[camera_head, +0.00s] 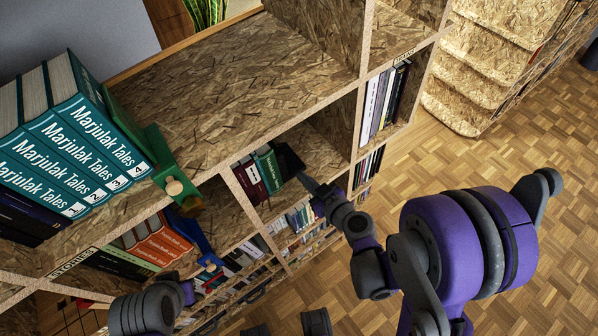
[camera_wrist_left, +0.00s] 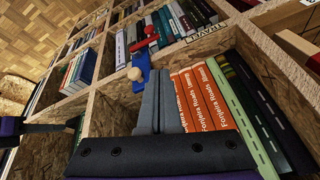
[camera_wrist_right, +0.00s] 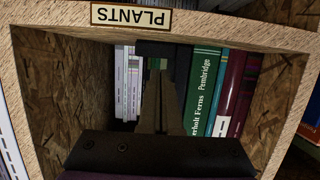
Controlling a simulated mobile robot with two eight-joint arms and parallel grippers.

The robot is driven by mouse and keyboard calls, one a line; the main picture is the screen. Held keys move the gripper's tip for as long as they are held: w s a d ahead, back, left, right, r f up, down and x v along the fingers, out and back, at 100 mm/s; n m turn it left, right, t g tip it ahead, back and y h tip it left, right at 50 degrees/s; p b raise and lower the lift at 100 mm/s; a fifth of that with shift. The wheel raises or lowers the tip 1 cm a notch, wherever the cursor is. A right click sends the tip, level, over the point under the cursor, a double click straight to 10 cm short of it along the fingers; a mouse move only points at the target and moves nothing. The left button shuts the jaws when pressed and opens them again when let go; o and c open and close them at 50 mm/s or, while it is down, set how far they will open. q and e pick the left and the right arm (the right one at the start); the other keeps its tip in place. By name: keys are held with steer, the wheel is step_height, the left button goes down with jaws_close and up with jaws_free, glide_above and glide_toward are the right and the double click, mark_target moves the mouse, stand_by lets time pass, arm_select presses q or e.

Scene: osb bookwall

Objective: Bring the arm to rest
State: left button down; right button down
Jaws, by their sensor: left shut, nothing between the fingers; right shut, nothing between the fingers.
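My right gripper (camera_head: 308,182) reaches from the right toward a shelf compartment with dark red and green books. In the right wrist view its two fingers (camera_wrist_right: 160,75) are together, pointing into the compartment under the PLANTS label (camera_wrist_right: 131,16). A dark block-like thing (camera_wrist_right: 163,50) shows just past the fingertips; I cannot tell whether they touch it. My left gripper's fingers (camera_wrist_left: 156,75) are together in the left wrist view, in front of orange books (camera_wrist_left: 205,100). In the head view my left arm is low at the left, its fingers hard to make out.
Teal Marjulak Tales books (camera_head: 75,130) stand on the upper shelf beside a green bookend with a wooden knob (camera_head: 174,187). Chipboard dividers (camera_head: 361,110) edge the compartments. Parquet floor (camera_head: 555,130) lies open at the right.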

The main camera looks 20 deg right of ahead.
steer(key=shift+s, duration=0.1)
stand_by(0.5)
steer(key=s+a+r+m+g+p, duration=0.1)
steer(key=s+a+r+g+p, duration=0.2)
steer(key=s+r+g+p, duration=0.35)
steer(key=s+d+r+m+g+h+p, duration=0.2)
steer(key=s+d+r+m+h, duration=0.2)
steer(key=s, duration=0.7)
step_height(320, 180, up, 2)
steer(key=shift+s+d+h+p, duration=0.3)
steer(key=shift+d+p, duration=0.05)
steer(key=shift+d, duration=0.65)
